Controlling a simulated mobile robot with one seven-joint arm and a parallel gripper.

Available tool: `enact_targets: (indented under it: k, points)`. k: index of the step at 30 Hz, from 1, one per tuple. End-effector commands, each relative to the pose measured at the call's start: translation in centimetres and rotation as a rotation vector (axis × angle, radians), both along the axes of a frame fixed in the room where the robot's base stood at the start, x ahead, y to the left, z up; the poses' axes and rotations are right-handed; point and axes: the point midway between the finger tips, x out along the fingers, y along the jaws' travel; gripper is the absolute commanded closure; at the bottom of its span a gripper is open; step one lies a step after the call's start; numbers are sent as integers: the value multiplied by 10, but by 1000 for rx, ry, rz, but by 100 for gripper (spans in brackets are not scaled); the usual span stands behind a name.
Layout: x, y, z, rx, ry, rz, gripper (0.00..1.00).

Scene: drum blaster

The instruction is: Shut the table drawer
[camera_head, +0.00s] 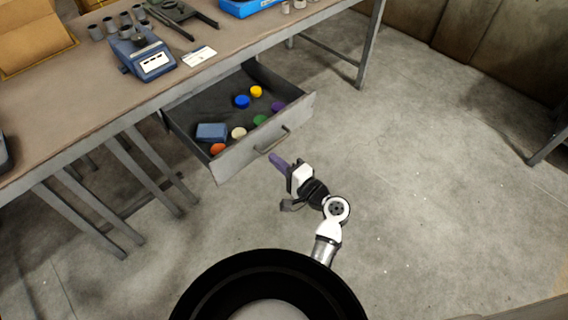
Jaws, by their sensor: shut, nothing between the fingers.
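The table drawer (236,159) is pulled well out from under the workbench, with its grey front panel and bar handle (272,140) facing me. Inside lie a blue box (211,132) and several small round pieces in yellow, blue, purple, green, white and orange. My gripper (279,163) is shut and empty. In the picture it is just below the handle, in front of the drawer's front panel. I cannot tell whether it touches the panel.
The workbench (60,110) carries a blue device (143,55), a white card (198,56), several grey cups, a cardboard box (33,38) and a blue tray (245,7). Metal legs stand below it. The concrete floor (430,190) to the right is clear.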

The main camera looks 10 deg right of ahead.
Motion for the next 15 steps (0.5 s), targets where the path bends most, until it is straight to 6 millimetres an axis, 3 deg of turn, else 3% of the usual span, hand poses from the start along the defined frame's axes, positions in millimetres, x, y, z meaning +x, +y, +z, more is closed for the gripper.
enact_targets:
  k: [6, 15]
  points:
    - [39, 28, 3, -1, 1, 3, 100]
    - [68, 49, 1, -1, 0, 0, 100]
